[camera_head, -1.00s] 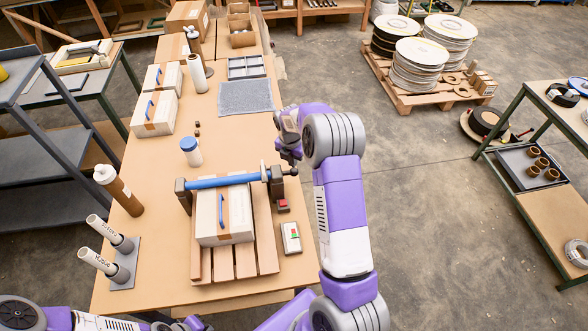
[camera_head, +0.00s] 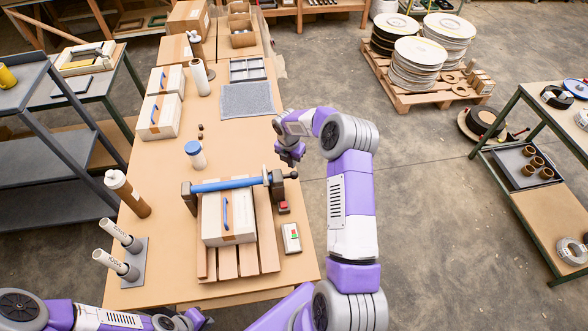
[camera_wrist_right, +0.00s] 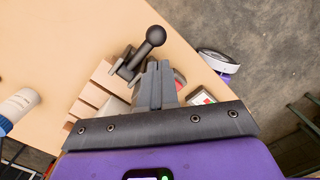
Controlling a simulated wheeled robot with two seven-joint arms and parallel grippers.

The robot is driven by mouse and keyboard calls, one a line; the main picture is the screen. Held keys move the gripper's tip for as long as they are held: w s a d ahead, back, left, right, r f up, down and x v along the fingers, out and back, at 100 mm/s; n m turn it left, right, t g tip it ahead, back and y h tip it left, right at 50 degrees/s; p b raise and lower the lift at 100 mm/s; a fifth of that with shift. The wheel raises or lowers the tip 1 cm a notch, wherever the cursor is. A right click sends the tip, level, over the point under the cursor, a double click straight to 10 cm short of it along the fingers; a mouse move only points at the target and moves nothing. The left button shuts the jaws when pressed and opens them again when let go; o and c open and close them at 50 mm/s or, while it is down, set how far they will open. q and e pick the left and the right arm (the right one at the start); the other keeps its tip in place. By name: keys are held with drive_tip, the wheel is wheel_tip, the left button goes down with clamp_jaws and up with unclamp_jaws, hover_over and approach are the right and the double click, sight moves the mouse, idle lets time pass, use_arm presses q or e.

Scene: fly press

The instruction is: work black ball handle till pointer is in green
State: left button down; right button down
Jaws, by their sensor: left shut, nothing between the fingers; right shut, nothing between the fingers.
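The black ball handle (camera_head: 294,175) sticks out at the right end of the blue bar (camera_head: 222,184) that spans a carton on slats. In the right wrist view the ball (camera_wrist_right: 156,36) sits on a short black arm, just beyond the fingers. My right gripper (camera_head: 291,161) is shut and empty, right above the ball in the head view; in the wrist view its fingers (camera_wrist_right: 157,72) are apart from the ball.
The carton (camera_head: 236,232) with a blue handle lies under the bar on a slatted pallet (camera_head: 268,255). A red button box (camera_head: 284,208) and a small panel with red and green (camera_head: 291,238) stand on the right. A blue-lidded bottle (camera_head: 196,155) stands behind the bar.

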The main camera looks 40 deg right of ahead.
sight(294, 173)
use_arm(q)
drive_tip(key=shift+r+p, duration=0.55)
drive_tip(key=shift+r, duration=0.35)
use_arm(e)
drive_tip(key=shift+w+d+r, duration=0.25)
drive_tip(key=shift+d+r, duration=0.1)
drive_tip(key=shift+r, duration=0.1)
drive_tip(key=shift+f, duration=0.15)
drive_tip(key=f, duration=0.5)
drive_tip(key=shift+w+d+f+b, duration=0.15)
drive_tip(key=shift+d+f+b, duration=0.15)
drive_tip(key=shift+b, duration=0.1)
use_arm(q)
drive_tip(key=shift+f, duration=0.6)
use_arm(e)
drive_tip(key=shift+f, duration=0.6)
